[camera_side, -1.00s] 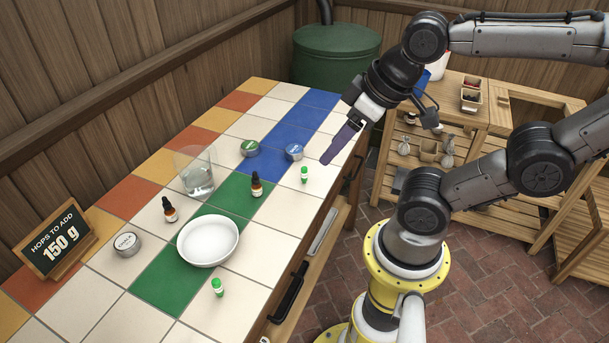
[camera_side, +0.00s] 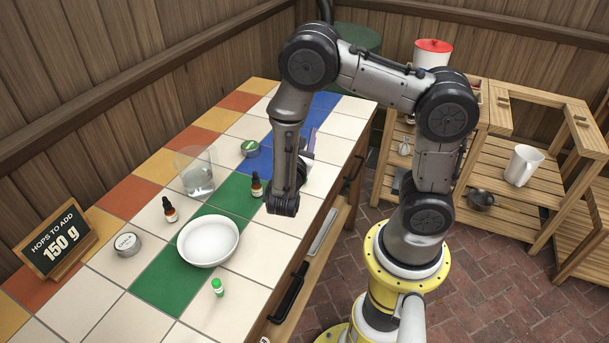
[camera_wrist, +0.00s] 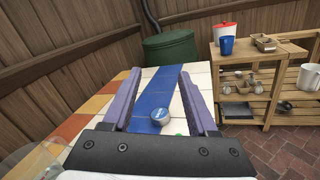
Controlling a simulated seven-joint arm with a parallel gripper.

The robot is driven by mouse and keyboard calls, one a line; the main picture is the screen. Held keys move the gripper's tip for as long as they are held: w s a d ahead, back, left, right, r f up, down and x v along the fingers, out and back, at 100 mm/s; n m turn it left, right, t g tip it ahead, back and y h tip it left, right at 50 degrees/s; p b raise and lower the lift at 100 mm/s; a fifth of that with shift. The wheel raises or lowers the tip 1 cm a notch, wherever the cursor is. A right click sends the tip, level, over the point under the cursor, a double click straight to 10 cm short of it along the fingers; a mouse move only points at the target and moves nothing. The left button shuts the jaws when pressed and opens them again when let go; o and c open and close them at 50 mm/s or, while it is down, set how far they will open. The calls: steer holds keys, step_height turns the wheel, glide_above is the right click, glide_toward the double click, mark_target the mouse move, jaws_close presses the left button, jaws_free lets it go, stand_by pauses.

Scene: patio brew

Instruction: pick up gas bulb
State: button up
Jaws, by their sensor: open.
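My gripper (camera_wrist: 158,74) is open and empty, its two purple fingers pointing across the tiled table toward the far side. In the side view one purple finger (camera_side: 311,141) shows past my arm, which hides most of the gripper. Several small pale rounded items stand on the shelf under the wooden bench top, one of them (camera_wrist: 262,87) at the right in the wrist view. One pale item (camera_side: 404,147) also shows in the side view. They are too small to tell which is the gas bulb. The shelf is well beyond and right of my gripper.
The tiled table (camera_side: 252,246) holds a white bowl (camera_side: 208,240), a glass beaker (camera_side: 196,172), dropper bottles (camera_side: 257,184) and tins. A blue-topped tin (camera_wrist: 161,116) lies between my fingers' lines. The wooden bench (camera_wrist: 285,50) carries a red-lidded container (camera_wrist: 226,30), a blue cup (camera_wrist: 227,45) and trays.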

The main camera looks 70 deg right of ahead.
steer(key=f+n+t, duration=0.1)
steer(key=f+n, duration=0.1)
steer(key=f, duration=0.3)
steer(key=s+a+f+n+t+y, duration=0.1)
steer(key=f+n, duration=0.1)
steer(key=f, duration=0.4)
steer(key=s+f+n, duration=0.1)
steer(key=f, duration=0.4)
steer(key=shift+a+f+n+t, duration=0.25)
steer(key=shift+a+n+t, duration=0.05)
steer(key=shift+n+t, duration=0.1)
steer(key=shift+d+f, duration=0.2)
steer(key=shift+f, duration=0.1)
steer(key=shift+x, duration=3.55)
steer(key=shift+w, duration=0.15)
jaws_close()
